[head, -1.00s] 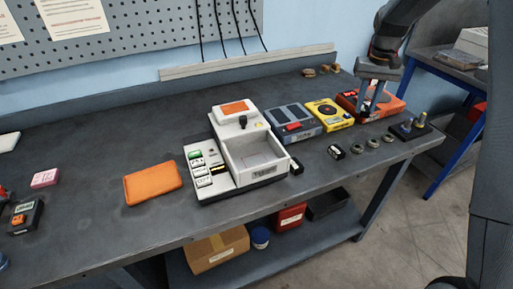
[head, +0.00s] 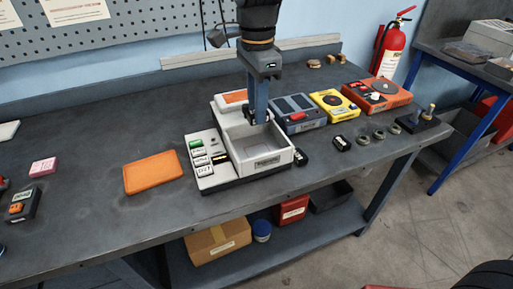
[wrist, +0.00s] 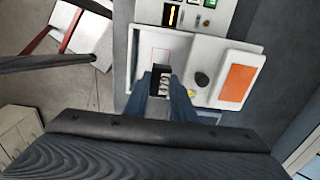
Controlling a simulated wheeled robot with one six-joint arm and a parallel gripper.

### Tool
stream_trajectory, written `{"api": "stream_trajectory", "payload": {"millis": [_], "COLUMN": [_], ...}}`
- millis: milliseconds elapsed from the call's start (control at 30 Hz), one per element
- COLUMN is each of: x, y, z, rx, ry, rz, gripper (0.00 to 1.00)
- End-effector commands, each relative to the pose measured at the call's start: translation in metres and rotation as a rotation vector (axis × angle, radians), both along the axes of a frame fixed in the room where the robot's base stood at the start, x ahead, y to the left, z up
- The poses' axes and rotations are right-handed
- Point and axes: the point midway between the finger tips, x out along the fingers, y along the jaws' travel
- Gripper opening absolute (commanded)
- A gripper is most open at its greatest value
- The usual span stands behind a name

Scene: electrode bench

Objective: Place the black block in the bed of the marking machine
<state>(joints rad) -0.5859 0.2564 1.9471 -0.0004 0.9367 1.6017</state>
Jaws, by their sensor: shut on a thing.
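The marking machine (head: 262,165) is a white unit on the bench with an open-topped bed, green and white buttons at its left and an orange panel (head: 236,96) at the back. It also shows in the wrist view (wrist: 197,45), with a thin reddish outline on the bed floor. My gripper (head: 259,118) points down over the rear part of the bed. In the wrist view its fingers (wrist: 172,88) are shut on a small dark block (wrist: 160,70), which I take to be the black block. The fingers mostly hide it; I cannot tell its height above the bed floor.
Two small black blocks lie right of the machine, one close to it (head: 301,157) and one farther right (head: 341,143). A grey device (head: 298,112), a yellow one (head: 332,103) and an orange-red one (head: 376,95) stand behind.

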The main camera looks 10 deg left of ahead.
Motion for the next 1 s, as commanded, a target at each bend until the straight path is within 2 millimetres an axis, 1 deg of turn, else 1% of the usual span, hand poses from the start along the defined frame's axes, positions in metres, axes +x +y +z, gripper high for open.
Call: {"api": "stream_trajectory", "payload": {"millis": [200, 300, 533, 700, 800, 1000], "x": [-0.002, -0.002, -0.002, -0.001, -0.001, 0.000], "y": [0.000, 0.000, 0.000, 0.000, 0.000, 0.000], "z": [-0.037, -0.051, -0.068, -0.090, -0.096, -0.096], "rx": [-0.003, -0.002, -0.002, -0.002, -0.001, 0.000], "ry": [0.005, 0.003, 0.003, 0.003, 0.001, 0.000], "rz": [-0.007, -0.006, -0.006, -0.006, -0.005, -0.005], "gripper": [0.00, 0.00, 0.00, 0.00, 0.00, 0.00]}}
